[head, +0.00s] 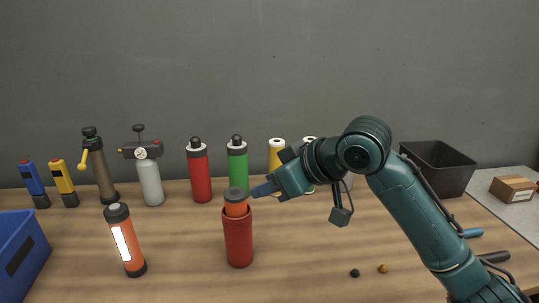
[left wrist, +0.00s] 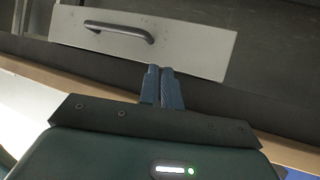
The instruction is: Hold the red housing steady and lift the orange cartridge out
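The red housing (head: 238,242) stands upright on the wooden table, left of centre in the head view. The orange cartridge (head: 236,210) with a dark grey cap sticks up out of its open top. My left gripper is outside the head view. In the left wrist view its fingers (left wrist: 161,88) are together and empty, with a drawer front behind them.
An orange lamp (head: 124,240) stands left of the housing. Behind are a red bottle (head: 199,175), a green bottle (head: 237,165) and a silver canister (head: 151,182). A blue bin (head: 20,248) is at left, a black bin (head: 440,167) at right. The table's front middle is mostly clear.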

